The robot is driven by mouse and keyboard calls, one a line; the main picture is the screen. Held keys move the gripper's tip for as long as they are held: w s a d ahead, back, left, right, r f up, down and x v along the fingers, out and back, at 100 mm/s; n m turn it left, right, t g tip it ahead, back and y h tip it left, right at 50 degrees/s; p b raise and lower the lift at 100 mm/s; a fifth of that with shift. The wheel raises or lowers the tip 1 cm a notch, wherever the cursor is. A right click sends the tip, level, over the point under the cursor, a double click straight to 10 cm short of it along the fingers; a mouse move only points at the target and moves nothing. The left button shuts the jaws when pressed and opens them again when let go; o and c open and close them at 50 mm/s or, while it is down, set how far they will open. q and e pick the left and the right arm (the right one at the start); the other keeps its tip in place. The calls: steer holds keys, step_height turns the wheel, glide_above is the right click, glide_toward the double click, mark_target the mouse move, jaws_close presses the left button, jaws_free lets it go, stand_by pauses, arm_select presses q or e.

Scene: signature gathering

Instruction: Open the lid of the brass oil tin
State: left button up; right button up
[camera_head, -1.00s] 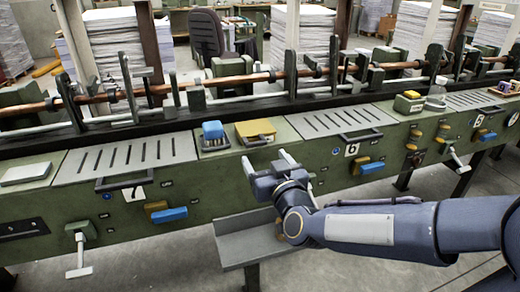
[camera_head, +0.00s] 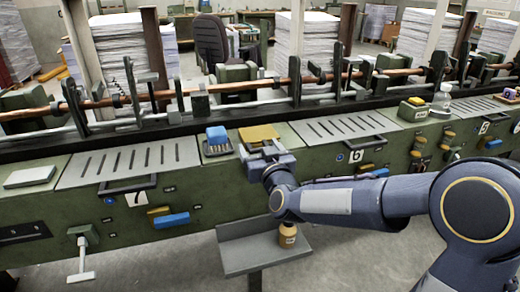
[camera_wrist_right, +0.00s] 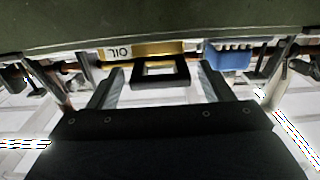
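The brass oil tin (camera_head: 259,132) sits at the front edge of the green machine top, in the middle of the head view. Its flat gold top appears closed. In the right wrist view the gold tin (camera_wrist_right: 170,47) appears upside down with an "OIL" label. A black frame-shaped handle (camera_wrist_right: 160,73) stands out in front of it. My right gripper (camera_head: 265,149) is just in front of the tin. Its two fingers (camera_wrist_right: 162,86) are apart, with the handle between them and a gap on each side. It holds nothing. My left gripper is out of view.
A blue brush (camera_head: 215,134) sits left of the tin. A slotted grey plate (camera_head: 131,163) and another plate (camera_head: 343,126) flank the tin and brush. Below, a brown bottle (camera_head: 288,236) stands on a grey shelf (camera_head: 247,252). Levers and knobs project from the machine front.

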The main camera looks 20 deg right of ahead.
steer(key=c, duration=1.3)
steer(key=shift+r, duration=0.1)
steer(key=r+m+b, duration=0.1)
steer(key=r+m, duration=0.1)
steer(key=m, duration=0.1)
steer(key=shift+d+m+b, duration=0.3)
steer(key=shift+b, duration=0.1)
steer(key=m, duration=0.1)
steer(key=d+r+m+b, duration=0.1)
steer(key=m, duration=0.1)
steer(key=r+m+b, duration=0.1)
steer(key=shift+d+r+m, duration=0.2)
steer(key=shift+d+m, duration=0.1)
steer(key=d+r+m+b, duration=0.2)
steer(key=d+m+b, duration=0.4)
steer(key=m, duration=0.5)
steer(key=shift+w+d+m, duration=0.15)
steer(key=shift+d+m, duration=0.25)
steer(key=shift+d, duration=0.05)
